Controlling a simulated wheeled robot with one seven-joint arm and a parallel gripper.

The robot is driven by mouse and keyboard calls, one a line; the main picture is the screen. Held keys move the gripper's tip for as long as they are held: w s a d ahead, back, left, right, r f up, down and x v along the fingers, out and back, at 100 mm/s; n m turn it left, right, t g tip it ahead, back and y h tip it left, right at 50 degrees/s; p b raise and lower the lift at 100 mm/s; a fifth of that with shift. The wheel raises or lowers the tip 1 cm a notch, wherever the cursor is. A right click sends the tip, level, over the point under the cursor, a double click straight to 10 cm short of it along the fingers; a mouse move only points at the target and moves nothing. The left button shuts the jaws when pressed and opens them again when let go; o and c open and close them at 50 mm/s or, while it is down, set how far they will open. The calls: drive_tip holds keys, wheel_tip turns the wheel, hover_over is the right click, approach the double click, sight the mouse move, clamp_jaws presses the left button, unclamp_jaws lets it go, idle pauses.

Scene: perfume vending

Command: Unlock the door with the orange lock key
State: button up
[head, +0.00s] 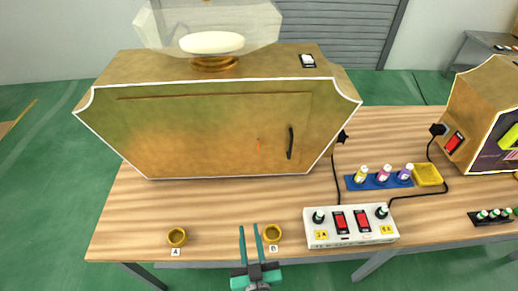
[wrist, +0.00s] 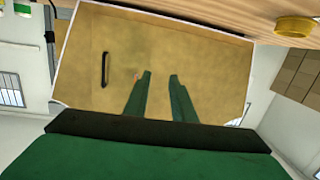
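The brown cabinet door (head: 210,130) stands upright and looks shut. The small orange lock key (head: 258,144) is on its front, left of a black handle (head: 290,143). My gripper (head: 248,228) is open and empty, in front of the cabinet over the table's front edge. In the wrist view, turned upside down, the door (wrist: 205,60) fills the middle. My fingers (wrist: 160,75) are apart and point at it. The orange key (wrist: 137,77) shows beside the left finger, partly hidden. The handle (wrist: 104,70) is further left. My fingers look apart from the key.
A white switch box (head: 350,227) with cables is on the right. The table before the cabinet is mostly clear.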

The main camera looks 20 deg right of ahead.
drive_tip(key=w+d+r, duration=0.3)
drive_tip(key=w, duration=0.5)
drive_tip(key=w+d+r+m+h, duration=0.1)
drive_tip(key=w+d+r, duration=0.2)
drive_tip(key=w, duration=0.4)
drive_tip(key=w+d+r+h, duration=0.1)
drive_tip(key=w+d+r, duration=0.2)
drive_tip(key=w, duration=0.5)
drive_tip(key=shift+w+d+m+t, duration=0.3)
drive_tip(key=shift+w+d+m, duration=0.1)
drive_tip(key=shift+d, duration=0.5)
drive_tip(key=shift+c, duration=0.5)
clamp_jaws()
